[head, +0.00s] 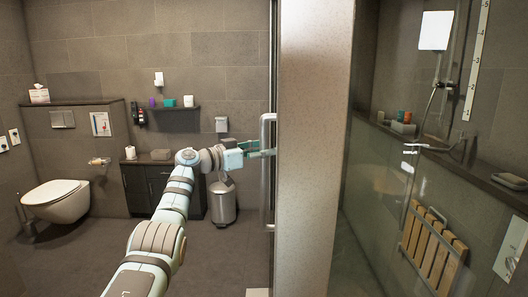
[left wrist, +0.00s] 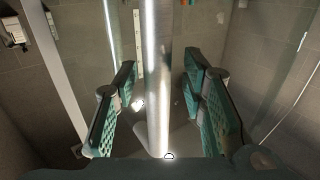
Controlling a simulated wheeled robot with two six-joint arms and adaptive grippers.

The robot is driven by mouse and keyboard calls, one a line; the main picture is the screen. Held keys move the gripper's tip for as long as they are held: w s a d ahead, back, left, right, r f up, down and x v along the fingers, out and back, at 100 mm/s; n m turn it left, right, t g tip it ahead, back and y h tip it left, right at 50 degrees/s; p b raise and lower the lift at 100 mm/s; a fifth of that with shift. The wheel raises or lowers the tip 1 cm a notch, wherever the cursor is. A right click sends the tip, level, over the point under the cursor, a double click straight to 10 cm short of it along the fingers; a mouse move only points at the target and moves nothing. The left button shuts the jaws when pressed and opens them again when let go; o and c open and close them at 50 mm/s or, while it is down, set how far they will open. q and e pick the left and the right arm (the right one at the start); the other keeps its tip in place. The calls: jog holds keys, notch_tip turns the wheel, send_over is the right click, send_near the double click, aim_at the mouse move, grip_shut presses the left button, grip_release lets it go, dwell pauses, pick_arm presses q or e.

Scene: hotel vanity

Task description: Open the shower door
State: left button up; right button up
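A long vertical metal bar handle (head: 266,185) stands at the left edge of a pale upright panel (head: 314,150) in the head view. My left gripper (head: 262,150) reaches it from the left at its upper part. In the left wrist view the bar (left wrist: 157,70) runs upright between the two teal fingers of my left gripper (left wrist: 160,105). The fingers are spread, with a visible gap on each side of the bar. In the head view the fingertips partly hide behind the bar and panel edge. My right gripper is in neither view.
Right of the panel is a shower area with a wooden slatted seat (head: 433,250), a ledge with bottles (head: 403,117) and another metal handle (head: 408,172). A toilet (head: 57,200), dark cabinet (head: 150,185) and bin (head: 222,203) stand at the back left. The left floor is clear.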

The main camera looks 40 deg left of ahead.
pick_arm(q)
jog(key=v, duration=1.2)
jog(key=shift+w, duration=0.1)
